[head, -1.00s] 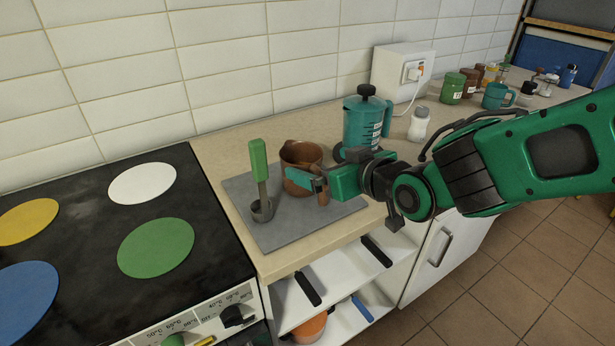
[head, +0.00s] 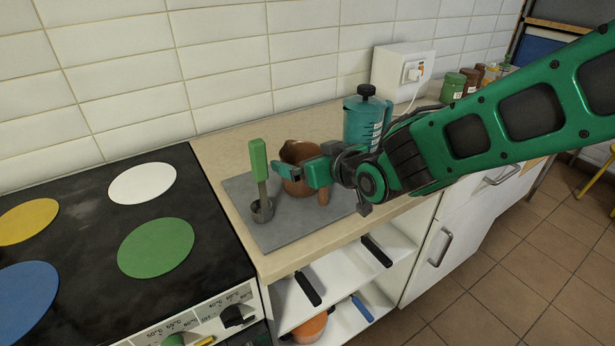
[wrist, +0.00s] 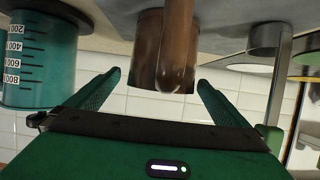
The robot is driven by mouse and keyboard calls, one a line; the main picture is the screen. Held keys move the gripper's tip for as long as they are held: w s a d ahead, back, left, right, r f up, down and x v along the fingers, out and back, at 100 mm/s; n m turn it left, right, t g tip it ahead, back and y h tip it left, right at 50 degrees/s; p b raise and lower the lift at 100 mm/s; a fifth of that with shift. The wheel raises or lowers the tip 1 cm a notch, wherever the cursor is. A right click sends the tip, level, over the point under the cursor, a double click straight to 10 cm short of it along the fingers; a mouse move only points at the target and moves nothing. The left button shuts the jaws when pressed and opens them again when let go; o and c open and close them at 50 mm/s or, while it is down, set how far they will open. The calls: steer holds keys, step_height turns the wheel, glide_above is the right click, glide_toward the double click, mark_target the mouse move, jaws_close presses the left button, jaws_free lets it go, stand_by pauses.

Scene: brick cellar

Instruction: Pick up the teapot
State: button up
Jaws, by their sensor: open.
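The brown teapot (head: 299,153), an open pot with a brown handle (head: 323,194) on its near side, stands upright on the grey mat (head: 285,232). My gripper (head: 298,173) is open and empty, in front of the pot at about handle height. It hides part of the pot in the head view. In the wrist view, which is upside down, the pot (wrist: 147,60) and its handle (wrist: 179,45) appear between and beyond the two spread fingers (wrist: 160,92). I cannot tell whether the fingers reach around the handle.
A ladle with a green handle (head: 258,160) stands on the mat, close left of my gripper. A teal lidded jug (head: 358,122) stands behind my wrist on the right. The stove (head: 90,250) lies left. Several jars stand farther back along the counter (head: 236,157).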

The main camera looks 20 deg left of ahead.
steer(key=c, duration=1.8)
steer(key=shift+c, duration=0.6)
steer(key=shift+r, duration=0.15)
